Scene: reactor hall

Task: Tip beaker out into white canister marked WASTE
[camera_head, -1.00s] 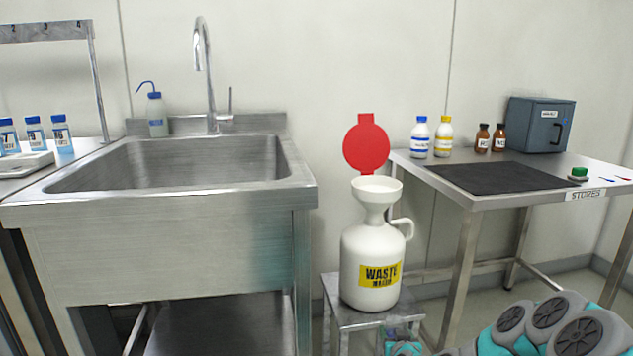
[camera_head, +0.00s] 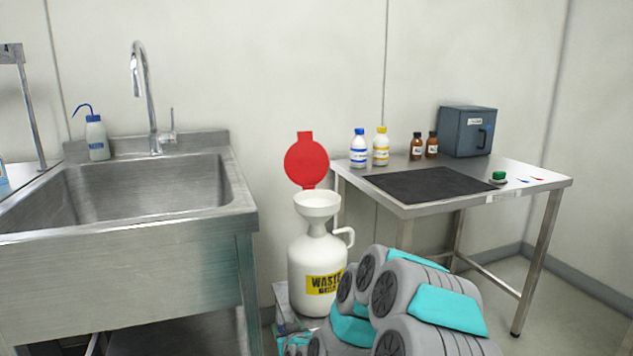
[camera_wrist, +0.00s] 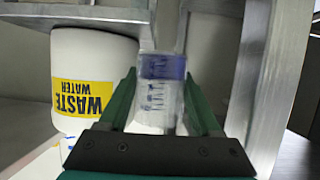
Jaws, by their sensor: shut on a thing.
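The white canister (camera_head: 318,270) with a yellow WASTE WATER label stands on a small metal stand between the sink and the table. A white funnel (camera_head: 317,204) sits in its top, with a red round lid (camera_head: 307,163) raised behind it. In the wrist view the canister (camera_wrist: 118,65) is at the left, its label upside down. My gripper (camera_wrist: 163,95) is shut on a clear beaker (camera_wrist: 160,100) with dark scale marks and a blue-purple band. The beaker is beside the canister in that view, not over the funnel. Its contents cannot be made out. The head view does not show the gripper's fingers.
A steel sink (camera_head: 140,190) with a tap stands left of the canister. A steel table (camera_head: 420,208) at the right bears a dark mat (camera_head: 430,185), several bottles and a blue-grey box (camera_head: 467,132). My arm fills the lower middle. The floor at the right is clear.

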